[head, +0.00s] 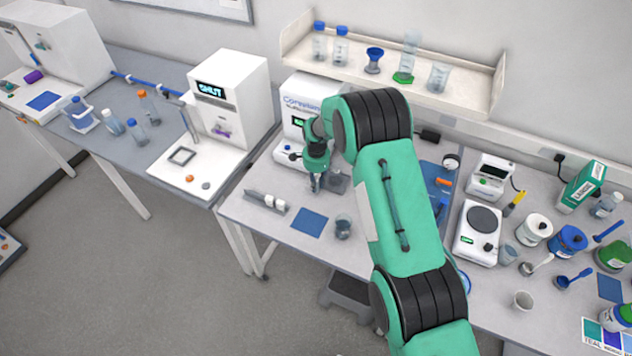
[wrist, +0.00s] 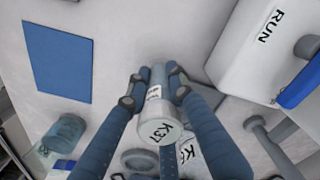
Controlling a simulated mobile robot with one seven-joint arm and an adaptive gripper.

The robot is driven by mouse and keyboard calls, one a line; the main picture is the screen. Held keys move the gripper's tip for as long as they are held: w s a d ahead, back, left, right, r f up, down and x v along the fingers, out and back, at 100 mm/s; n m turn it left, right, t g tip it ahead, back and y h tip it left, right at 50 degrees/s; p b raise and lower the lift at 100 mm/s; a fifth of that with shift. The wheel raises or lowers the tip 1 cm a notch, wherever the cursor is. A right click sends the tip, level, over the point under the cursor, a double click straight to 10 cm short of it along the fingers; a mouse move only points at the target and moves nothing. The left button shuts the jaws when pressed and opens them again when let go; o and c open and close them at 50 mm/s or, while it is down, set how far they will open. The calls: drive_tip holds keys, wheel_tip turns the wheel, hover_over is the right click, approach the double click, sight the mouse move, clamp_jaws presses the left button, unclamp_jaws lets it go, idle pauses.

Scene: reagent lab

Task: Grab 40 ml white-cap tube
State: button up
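The tube with a pale whitish-grey cap (wrist: 158,128) marked with dark characters, perhaps "K37", sits between the fingers of my gripper (wrist: 156,88) in the wrist view. The fingertips close on both sides of its narrower body. The cap faces the wrist camera. Its volume marking cannot be read.
A blue mat (head: 310,222) and a small beaker (head: 343,227) lie in front of my gripper. A white machine (head: 297,118) stands behind it; a RUN label (wrist: 270,25) shows in the wrist view. A balance (head: 478,232) and several containers crowd the right bench.

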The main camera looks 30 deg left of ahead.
sight(316, 178)
drive_tip(key=shift+r, duration=0.15)
drive_tip(key=shift+r+b, duration=0.5)
drive_tip(key=shift+r, duration=1)
drive_tip(key=shift+s+d+r, duration=0.15)
drive_tip(key=shift+s+d, duration=0.05)
drive_tip(key=shift+s, duration=0.05)
drive_tip(key=s+d, duration=0.3)
drive_tip(key=s, duration=0.1)
drive_tip(key=s+d+r+b, duration=0.1)
drive_tip(key=s+d, duration=0.2)
drive_tip(key=s, duration=0.1)
drive_tip(key=s+d+b, duration=0.1)
drive_tip(key=s+d, duration=0.2)
drive_tip(key=s, duration=0.1)
drive_tip(key=shift+d+r, duration=0.2)
drive_tip(key=shift+d, duration=0.05)
